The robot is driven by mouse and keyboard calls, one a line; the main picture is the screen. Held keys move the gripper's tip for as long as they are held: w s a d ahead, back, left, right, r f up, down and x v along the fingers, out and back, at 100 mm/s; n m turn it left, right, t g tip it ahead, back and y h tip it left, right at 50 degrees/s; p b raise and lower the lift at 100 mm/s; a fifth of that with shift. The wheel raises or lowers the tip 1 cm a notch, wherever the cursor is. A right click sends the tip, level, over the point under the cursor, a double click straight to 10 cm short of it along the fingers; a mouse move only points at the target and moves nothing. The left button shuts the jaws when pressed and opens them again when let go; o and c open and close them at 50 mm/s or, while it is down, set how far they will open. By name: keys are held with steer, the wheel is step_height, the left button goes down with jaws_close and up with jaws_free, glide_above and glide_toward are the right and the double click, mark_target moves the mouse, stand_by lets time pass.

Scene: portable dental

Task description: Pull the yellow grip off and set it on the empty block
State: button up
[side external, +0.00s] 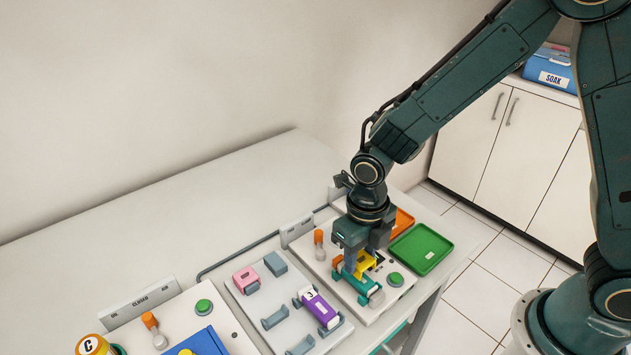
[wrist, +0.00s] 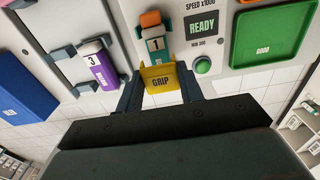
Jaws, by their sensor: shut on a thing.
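The yellow grip (wrist: 159,76), labelled GRIP, sits between the two fingers of my gripper (wrist: 160,88) in the wrist view. My gripper (side external: 361,262) is shut on it, low over the right-hand station in the side view, where the yellow grip (side external: 367,262) is partly covered. The grip is right against the end of the teal piece marked 1 (wrist: 157,58); I cannot tell whether they are still joined. A bare grey block (side external: 275,264) stands on the middle panel, beside a block with a pink piece (side external: 246,280) on it.
A purple piece marked 3 (side external: 318,307) lies in a cradle on the middle panel. A green tray (side external: 421,249) and an orange tray (side external: 403,222) lie to the right. A green button (side external: 396,279) and an orange-topped lever (side external: 319,243) flank my gripper.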

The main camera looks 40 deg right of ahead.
steer(key=shift+r, duration=1.4)
stand_by(0.4)
glide_above(274, 260)
steer(key=shift+f, duration=0.5)
steer(key=shift+f, duration=0.2)
steer(key=shift+f, duration=3.35)
steer(key=shift+f, duration=0.1)
